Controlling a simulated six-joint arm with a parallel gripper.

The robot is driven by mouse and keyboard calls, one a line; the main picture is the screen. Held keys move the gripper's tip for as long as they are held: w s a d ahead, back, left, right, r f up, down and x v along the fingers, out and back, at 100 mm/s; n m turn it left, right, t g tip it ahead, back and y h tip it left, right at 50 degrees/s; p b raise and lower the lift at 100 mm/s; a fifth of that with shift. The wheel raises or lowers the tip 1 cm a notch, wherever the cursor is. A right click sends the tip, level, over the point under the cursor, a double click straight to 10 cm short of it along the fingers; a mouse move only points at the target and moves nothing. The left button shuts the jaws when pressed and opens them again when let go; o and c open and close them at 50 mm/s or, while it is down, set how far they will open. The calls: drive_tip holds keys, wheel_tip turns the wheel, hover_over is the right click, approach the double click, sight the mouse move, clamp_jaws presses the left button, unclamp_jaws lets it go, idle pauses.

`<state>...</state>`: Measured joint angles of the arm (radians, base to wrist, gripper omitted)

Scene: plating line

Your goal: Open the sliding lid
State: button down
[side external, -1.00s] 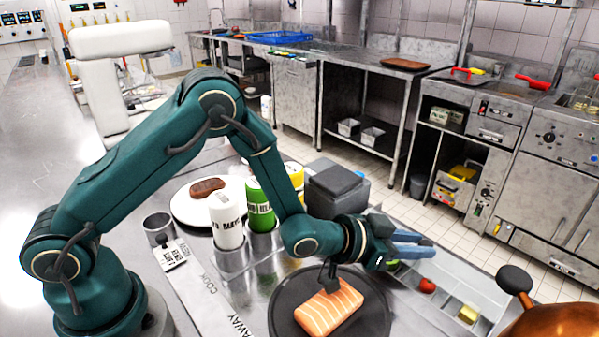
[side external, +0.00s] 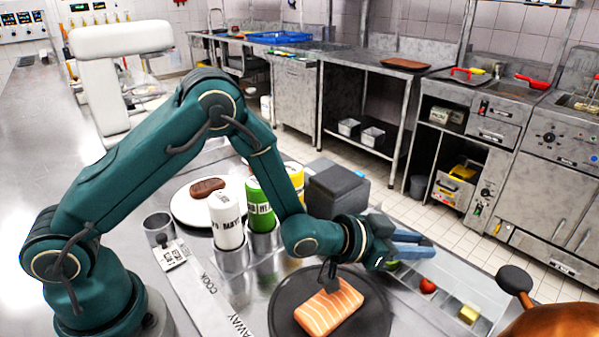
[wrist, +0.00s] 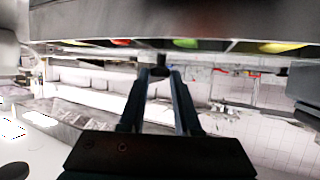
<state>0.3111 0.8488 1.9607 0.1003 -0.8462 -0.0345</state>
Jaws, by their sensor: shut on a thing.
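A long steel bin (side external: 487,325) with compartments lies at the right of the side external view. A red piece (side external: 428,286) and a pale yellow block (side external: 469,313) show in it, with something green partly hidden by my gripper (side external: 430,245). A pale flat strip (side external: 470,285) along the bin's far side may be the sliding lid, but I cannot tell its edges clearly. In the wrist view, my blue fingers (wrist: 158,78) are shut on a small dark knob (wrist: 160,71) below a grey metal panel (wrist: 170,22). How the knob joins the lid is unclear.
A dark round plate (side external: 285,315) with a salmon piece (side external: 330,307) lies beside the bin, under my wrist. A dark grey box (side external: 337,187) stands behind my forearm. Bottles stand in steel holders (side external: 232,262). A copper pan (side external: 560,322) with a dark knob-ended handle is at front right.

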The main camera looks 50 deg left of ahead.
drive_tip(key=shift+w, duration=1.8)
drive_tip(key=c, duration=0.6)
unclamp_jaws()
drive_tip(key=shift+c, duration=0.2)
drive_tip(key=shift+v, duration=2.6)
drive_tip(key=shift+a+r, duration=0.1)
